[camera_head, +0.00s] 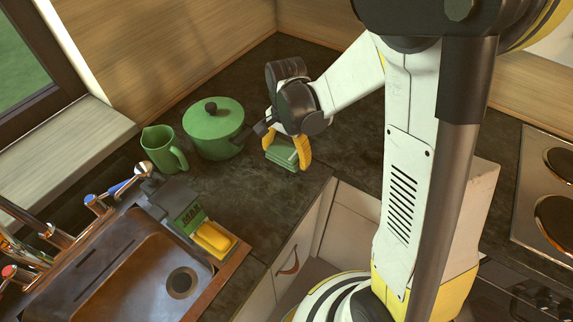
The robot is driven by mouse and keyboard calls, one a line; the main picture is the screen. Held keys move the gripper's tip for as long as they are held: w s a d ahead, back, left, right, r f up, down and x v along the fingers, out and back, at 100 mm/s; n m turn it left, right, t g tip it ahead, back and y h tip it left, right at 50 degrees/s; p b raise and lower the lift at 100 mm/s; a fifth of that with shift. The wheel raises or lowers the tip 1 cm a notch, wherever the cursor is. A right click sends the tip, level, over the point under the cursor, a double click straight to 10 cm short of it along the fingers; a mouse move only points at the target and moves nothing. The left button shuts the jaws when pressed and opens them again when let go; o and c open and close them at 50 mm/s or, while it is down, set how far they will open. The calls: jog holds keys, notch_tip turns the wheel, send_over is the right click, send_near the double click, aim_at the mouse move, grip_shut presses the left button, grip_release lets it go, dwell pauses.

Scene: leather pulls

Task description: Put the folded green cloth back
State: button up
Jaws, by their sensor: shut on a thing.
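The folded green cloth (283,158) shows in the head view, low over or on the dark countertop near its front edge, right of the green pot. My gripper (287,153) points down from above with its yellow fingers on either side of the cloth. It is shut on the cloth. The upper part of the cloth is partly hidden by the fingers. I cannot tell whether the cloth's underside touches the counter.
A green lidded pot (213,128) and a green jug (163,149) stand left of my gripper. A brown sink (115,265) with a yellow sponge (213,238) is at lower left. A stove (556,200) is at right. Dark countertop (232,200) is clear in front of the pot.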

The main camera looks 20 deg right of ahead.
aim_at(286, 164)
jog(key=shift+f+b, duration=0.75)
jog(key=shift+f, duration=1.2)
jog(key=shift+f, duration=0.1)
jog(key=shift+f, duration=0.15)
jog(key=o, duration=0.9)
jog(key=shift+o, duration=0.2)
